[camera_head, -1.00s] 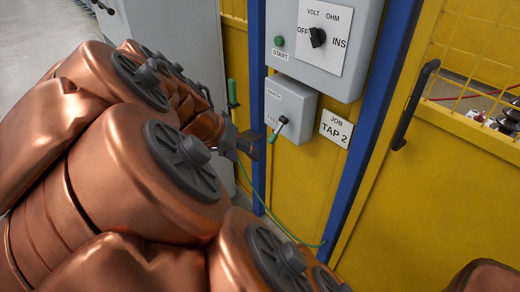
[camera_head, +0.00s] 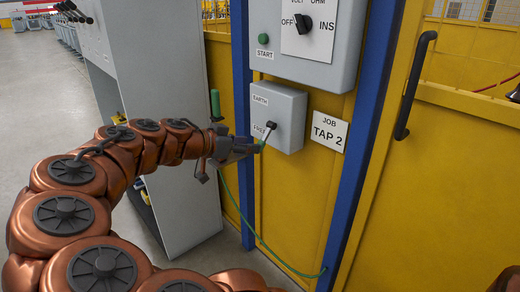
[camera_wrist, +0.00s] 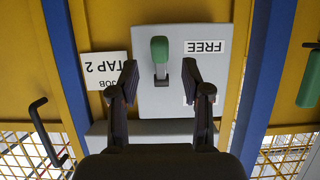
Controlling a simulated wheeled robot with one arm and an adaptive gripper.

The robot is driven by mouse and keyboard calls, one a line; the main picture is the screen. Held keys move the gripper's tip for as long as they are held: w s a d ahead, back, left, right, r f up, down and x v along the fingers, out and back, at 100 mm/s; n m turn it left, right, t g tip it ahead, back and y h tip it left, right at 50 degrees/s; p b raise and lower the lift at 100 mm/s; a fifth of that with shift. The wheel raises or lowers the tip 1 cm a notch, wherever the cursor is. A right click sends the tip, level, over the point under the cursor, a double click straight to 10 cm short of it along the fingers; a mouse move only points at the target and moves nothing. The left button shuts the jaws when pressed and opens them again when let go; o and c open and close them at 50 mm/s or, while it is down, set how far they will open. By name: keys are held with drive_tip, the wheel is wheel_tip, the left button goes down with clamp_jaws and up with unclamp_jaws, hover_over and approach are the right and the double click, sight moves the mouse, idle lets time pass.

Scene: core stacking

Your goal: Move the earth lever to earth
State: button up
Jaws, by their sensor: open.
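The earth lever (camera_head: 268,131) sits on the front of a small grey box (camera_head: 291,105) labelled EARTH above and FREE below. It points down, toward the FREE label. In the wrist view, which is upside down, its green handle (camera_wrist: 159,49) stands beside the FREE label (camera_wrist: 204,47). My gripper (camera_head: 257,148) is at the lower left of the box, close to the handle's end. In the wrist view my gripper (camera_wrist: 160,72) is open, with the lever lined up between its two fingertips. No contact with the handle is visible.
A larger grey box (camera_head: 310,35) with a START button and dial is above. A TAP 2 sign (camera_head: 328,131) is right of the lever box. A green-handled rod (camera_head: 215,104) hangs at left. A blue post (camera_head: 369,110) and black door handle (camera_head: 415,85) stand at right.

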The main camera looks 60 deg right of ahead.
sight(264, 139)
drive_tip(key=shift+b+x, duration=0.3)
drive_tip(key=shift+x, duration=2.5)
drive_tip(key=shift+w, duration=0.1)
clamp_jaws()
